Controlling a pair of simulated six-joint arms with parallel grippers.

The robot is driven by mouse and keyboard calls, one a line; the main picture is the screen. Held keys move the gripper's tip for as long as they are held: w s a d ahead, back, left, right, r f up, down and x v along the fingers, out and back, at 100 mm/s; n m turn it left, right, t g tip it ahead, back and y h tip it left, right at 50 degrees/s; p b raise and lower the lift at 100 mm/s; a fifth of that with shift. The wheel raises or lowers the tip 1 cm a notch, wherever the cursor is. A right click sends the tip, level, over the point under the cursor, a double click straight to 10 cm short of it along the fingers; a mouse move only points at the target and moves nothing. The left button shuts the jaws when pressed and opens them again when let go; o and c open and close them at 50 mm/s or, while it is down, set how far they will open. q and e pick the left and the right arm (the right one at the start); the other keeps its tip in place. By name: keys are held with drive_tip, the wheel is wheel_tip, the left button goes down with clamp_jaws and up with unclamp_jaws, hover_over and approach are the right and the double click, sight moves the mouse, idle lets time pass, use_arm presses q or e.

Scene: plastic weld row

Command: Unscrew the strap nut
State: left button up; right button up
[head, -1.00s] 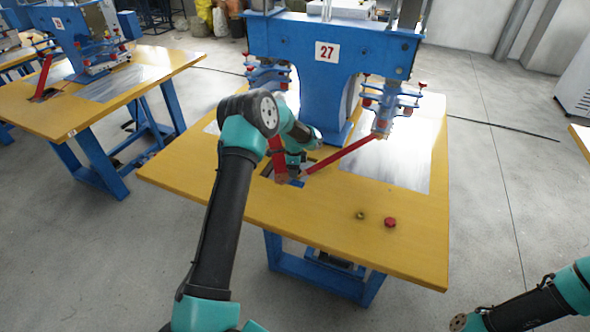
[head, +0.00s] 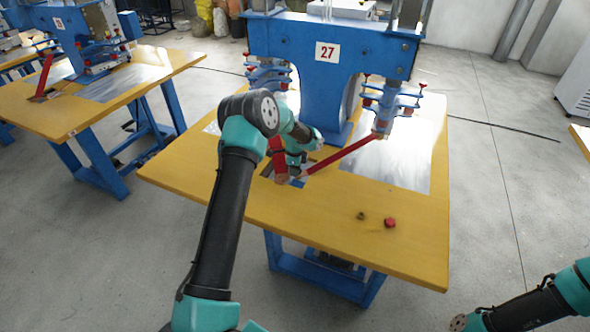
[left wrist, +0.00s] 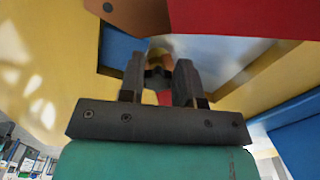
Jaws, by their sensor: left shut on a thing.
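My left gripper (head: 296,172) is at the slot in the yellow table, under the blue machine, where the red bars meet. In the left wrist view its two dark fingers (left wrist: 158,78) point into the opening and are shut on a small brass-and-dark piece (left wrist: 157,62), which looks like the strap nut. The fingers hide much of it, and I cannot tell whether its thread is engaged. A red bar (head: 342,156) runs from the slot up to the right; another red bar (head: 277,157) stands beside the gripper.
A small brass-coloured part (head: 361,216) and a red knob (head: 390,223) lie on the yellow table (head: 330,225) near its front. The blue machine (head: 326,85) stands over the table's back. The table's front right is otherwise clear.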

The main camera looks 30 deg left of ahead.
use_arm(q)
drive_tip(key=n, duration=0.3)
drive_tip(key=shift+s+d+n, duration=0.1)
drive_tip(key=shift+d+n, duration=0.1)
drive_tip(key=shift+n, duration=0.1)
drive_tip(key=n, duration=0.2)
drive_tip(key=shift+d+r+n, duration=0.1)
drive_tip(key=shift+d+n, duration=0.05)
drive_tip(key=shift+n, duration=0.25)
drive_tip(key=shift+r, duration=0.1)
drive_tip(key=shift+r, duration=0.65)
drive_tip(key=shift+r, duration=0.35)
drive_tip(key=shift+r, duration=1.15)
drive_tip(key=shift+r, duration=0.2)
